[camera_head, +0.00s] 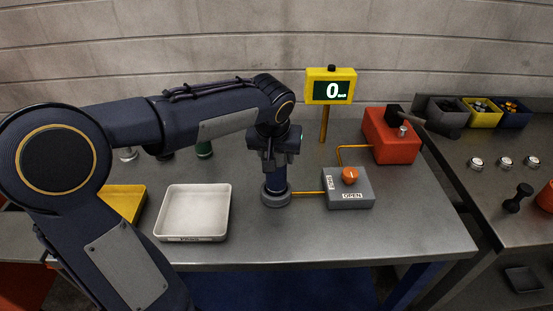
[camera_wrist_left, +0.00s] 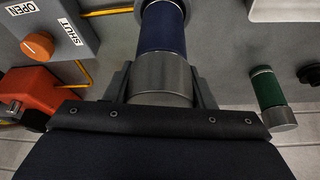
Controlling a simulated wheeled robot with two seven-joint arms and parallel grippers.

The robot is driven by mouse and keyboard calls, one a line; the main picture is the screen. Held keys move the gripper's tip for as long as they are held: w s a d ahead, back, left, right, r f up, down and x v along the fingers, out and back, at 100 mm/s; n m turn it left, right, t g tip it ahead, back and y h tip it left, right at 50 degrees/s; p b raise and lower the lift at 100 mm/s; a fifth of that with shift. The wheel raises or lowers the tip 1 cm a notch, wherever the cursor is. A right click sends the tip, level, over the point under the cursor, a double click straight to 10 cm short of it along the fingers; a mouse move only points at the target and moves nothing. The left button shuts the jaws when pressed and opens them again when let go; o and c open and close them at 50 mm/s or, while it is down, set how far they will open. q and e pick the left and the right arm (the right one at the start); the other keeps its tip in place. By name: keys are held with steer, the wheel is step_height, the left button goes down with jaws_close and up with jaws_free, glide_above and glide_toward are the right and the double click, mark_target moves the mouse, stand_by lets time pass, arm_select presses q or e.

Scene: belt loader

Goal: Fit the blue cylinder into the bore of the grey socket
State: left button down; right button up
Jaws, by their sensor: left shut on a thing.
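The blue cylinder (camera_head: 277,184) is upright under my left gripper (camera_head: 272,160) in the head view. The gripper is shut on its silver end (camera_wrist_left: 160,78), which shows between the fingers in the left wrist view; the blue body (camera_wrist_left: 162,30) extends beyond them. The grey socket (camera_head: 276,199) is a low round collar on the table, directly below the cylinder. The cylinder's lower end meets the socket's top in the head view; I cannot tell how deep it sits in the bore. My right gripper is not in view.
A grey valve box (camera_head: 348,190) with an orange knob joins the socket by an orange pipe. A white tray (camera_head: 193,213) lies to the left. A green cylinder (camera_wrist_left: 266,88) stands behind. A red box (camera_head: 390,137) and a yellow display (camera_head: 331,87) stand at back right.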

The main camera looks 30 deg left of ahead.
arm_select(q)
steer(key=shift+f, duration=0.7)
steer(key=shift+f, duration=0.2)
steer(key=c, duration=0.6)
jaws_free()
steer(key=shift+c, duration=0.2)
steer(key=shift+r, duration=0.1)
steer(key=shift+s+r, duration=0.1)
steer(key=shift+r, duration=0.1)
steer(key=v, duration=1.1)
steer(key=s+d+f+m+h, duration=0.1)
steer(key=s+d+f+h, duration=0.1)
steer(key=s+f, duration=0.4)
steer(key=s+d+f+m+t+h, duration=0.1)
steer(key=s+d+f+h, duration=0.2)
steer(key=s+f, duration=0.4)
steer(key=s+d, duration=0.1)
steer(key=s, duration=0.4)
steer(key=shift+s+m, duration=0.3)
steer(key=shift+s, duration=0.1)
